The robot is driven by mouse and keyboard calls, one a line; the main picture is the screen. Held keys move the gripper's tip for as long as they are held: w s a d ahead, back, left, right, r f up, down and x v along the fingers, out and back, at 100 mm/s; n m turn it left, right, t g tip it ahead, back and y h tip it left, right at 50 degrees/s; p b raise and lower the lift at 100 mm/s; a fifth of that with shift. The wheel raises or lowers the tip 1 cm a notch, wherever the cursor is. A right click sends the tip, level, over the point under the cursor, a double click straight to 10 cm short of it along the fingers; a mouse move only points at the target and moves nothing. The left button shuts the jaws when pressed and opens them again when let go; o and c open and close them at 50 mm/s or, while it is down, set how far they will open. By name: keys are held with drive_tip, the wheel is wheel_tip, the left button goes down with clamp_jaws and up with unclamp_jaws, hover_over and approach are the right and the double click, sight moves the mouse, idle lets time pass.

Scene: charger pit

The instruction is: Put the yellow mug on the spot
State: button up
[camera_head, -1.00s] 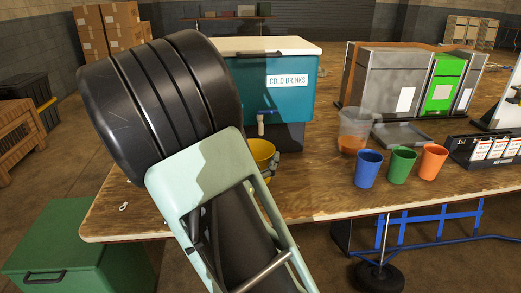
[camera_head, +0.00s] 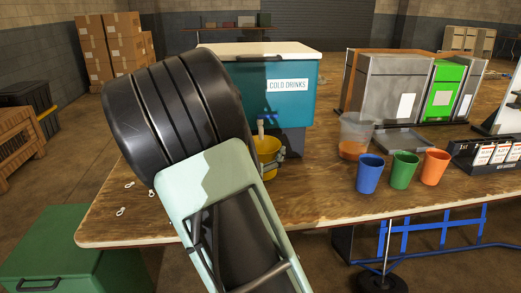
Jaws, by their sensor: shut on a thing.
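The yellow mug (camera_head: 267,149) is partly hidden behind my arm, in front of the teal cold drinks cooler (camera_head: 292,100). My gripper (camera_head: 279,158) is shut on the mug; a grey finger shows at its right side. The mug looks upright, just under the cooler's spout (camera_head: 261,128). Whether its base touches the table is hidden. I cannot make out the spot in this view.
A blue cup (camera_head: 369,173), a green cup (camera_head: 403,170) and an orange cup (camera_head: 434,167) stand on the wooden table (camera_head: 310,196) to the right. A clear pitcher (camera_head: 355,132) stands behind them. Bare tabletop lies between mug and cups.

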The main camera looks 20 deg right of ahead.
drive_tip(key=shift+f+b, duration=0.4)
drive_tip(key=shift+f, duration=0.2)
drive_tip(key=o, duration=1.3)
drive_tip(key=shift+r, duration=0.1)
drive_tip(key=shift+r+p, duration=0.25)
drive_tip(key=shift+p, duration=0.05)
drive_tip(key=p+v, duration=0.3)
drive_tip(key=v, duration=0.9)
drive_tip(key=shift+r, duration=0.3)
